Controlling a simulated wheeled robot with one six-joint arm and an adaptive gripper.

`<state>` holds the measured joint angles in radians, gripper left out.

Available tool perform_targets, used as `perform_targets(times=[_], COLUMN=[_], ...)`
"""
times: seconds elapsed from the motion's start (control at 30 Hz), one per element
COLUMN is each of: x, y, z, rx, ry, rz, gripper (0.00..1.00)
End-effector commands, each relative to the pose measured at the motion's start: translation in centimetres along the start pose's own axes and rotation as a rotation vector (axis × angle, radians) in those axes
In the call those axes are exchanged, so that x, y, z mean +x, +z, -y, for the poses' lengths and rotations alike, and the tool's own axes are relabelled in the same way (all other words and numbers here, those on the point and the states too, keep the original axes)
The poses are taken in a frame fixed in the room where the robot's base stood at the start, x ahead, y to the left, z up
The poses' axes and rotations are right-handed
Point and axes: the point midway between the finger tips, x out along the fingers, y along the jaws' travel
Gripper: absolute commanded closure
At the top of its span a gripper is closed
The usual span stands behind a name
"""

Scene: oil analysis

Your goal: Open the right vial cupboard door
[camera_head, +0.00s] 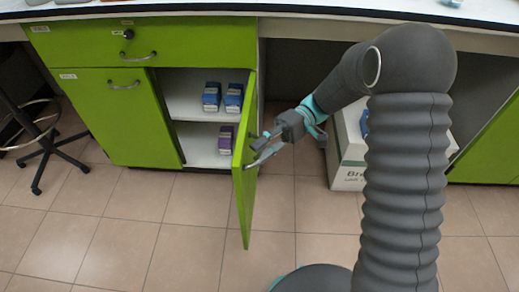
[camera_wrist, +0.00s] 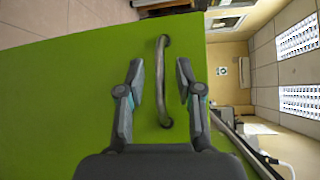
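The right vial cupboard door (camera_head: 247,190) is green and stands swung well out from the cabinet. Its front face (camera_wrist: 60,110) fills much of the wrist view. The metal bar handle (camera_wrist: 163,50) lies between the two fingers of my gripper (camera_wrist: 160,76), with a visible gap on each side. My gripper is open and also shows in the head view (camera_head: 254,152), close to the door's outer face. The open cupboard interior (camera_head: 195,140) shows a shelf with blue boxes (camera_head: 211,97) and a purple box (camera_head: 225,139) below.
The left green door (camera_head: 120,120) and the drawer above (camera_head: 150,45) are closed. A white carton (camera_head: 347,165) stands under the counter to the right of my gripper. A black stool (camera_head: 40,140) stands at the left. The tiled floor (camera_head: 170,230) before the cabinet is clear.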

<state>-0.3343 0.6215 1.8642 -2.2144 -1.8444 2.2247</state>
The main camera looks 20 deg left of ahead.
Motion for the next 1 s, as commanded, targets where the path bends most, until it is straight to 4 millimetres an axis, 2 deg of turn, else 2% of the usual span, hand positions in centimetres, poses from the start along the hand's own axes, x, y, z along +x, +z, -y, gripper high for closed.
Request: perform_targets(times=[0.3, 0.43, 0.6, 1.0], x=[-4.9, -6.1, -6.7, -6.7], y=[0.0, 0.0, 0.0, 0.0], z=[-0.1, 0.0, 0.0, 0.0], rx=[-0.001, -0.001, 0.000, -0.001], ry=[0.001, 0.001, 0.000, 0.000], rz=[-0.002, -0.001, 0.000, 0.000], gripper=[0.65, 0.65, 0.65, 0.65])
